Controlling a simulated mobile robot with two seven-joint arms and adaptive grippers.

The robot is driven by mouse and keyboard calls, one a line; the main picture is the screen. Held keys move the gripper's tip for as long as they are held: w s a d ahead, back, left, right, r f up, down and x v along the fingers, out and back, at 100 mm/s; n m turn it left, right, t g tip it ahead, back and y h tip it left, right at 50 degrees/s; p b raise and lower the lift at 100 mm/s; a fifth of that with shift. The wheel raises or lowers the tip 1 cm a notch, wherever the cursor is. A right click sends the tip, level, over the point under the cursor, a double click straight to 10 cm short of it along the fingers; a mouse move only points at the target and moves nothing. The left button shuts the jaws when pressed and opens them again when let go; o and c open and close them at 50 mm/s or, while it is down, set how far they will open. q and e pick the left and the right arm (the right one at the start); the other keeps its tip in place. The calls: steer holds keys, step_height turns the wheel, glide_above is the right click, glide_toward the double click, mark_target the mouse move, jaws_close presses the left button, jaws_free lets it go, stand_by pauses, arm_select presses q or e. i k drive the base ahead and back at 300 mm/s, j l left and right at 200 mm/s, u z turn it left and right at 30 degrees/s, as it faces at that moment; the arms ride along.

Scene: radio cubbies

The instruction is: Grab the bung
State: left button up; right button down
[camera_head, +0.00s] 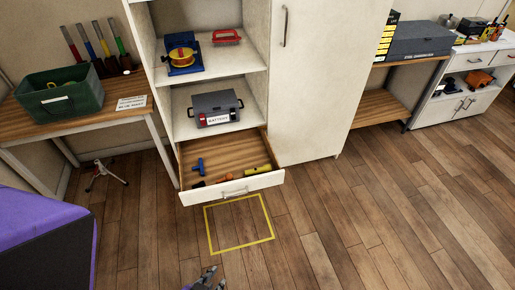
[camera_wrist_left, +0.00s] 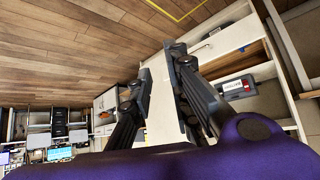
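The open drawer (camera_head: 232,189) of the cabinet holds several small things: a blue T-shaped piece (camera_head: 199,167), a small orange piece (camera_head: 225,178), a yellow tool-like piece (camera_head: 257,169) and a dark piece near the front. I cannot tell for sure which of them is the bung. My left gripper (camera_head: 207,277) shows only at its tips at the bottom edge of the head view, over the floor and apart from the drawer. In the left wrist view its fingers (camera_wrist_left: 162,62) are apart with nothing between them. My right gripper is not in view.
A grey battery case (camera_head: 215,108) stands on the shelf above the drawer, with a yellow reel (camera_head: 182,55) higher up. A green bin (camera_head: 60,93) is on the left table (camera_head: 130,88). A yellow square (camera_head: 240,242) marks the floor below the drawer. The floor at right is clear.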

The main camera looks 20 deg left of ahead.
mark_target(202, 183)
steer(key=u, duration=1.25)
steer(key=i+l+u, duration=0.15)
steer(key=l, duration=0.2)
steer(key=i+l+u, duration=0.35)
steer(key=l, duration=0.4)
steer(key=i+l+u, duration=0.15)
steer(key=l, duration=0.3)
steer(key=i+l+u, duration=0.15)
steer(key=l, duration=0.3)
steer(key=i+l+u, duration=0.15)
steer(key=l, duration=0.25)
steer(key=l+u, duration=0.2)
steer(key=l, duration=0.25)
steer(key=i, duration=0.05)
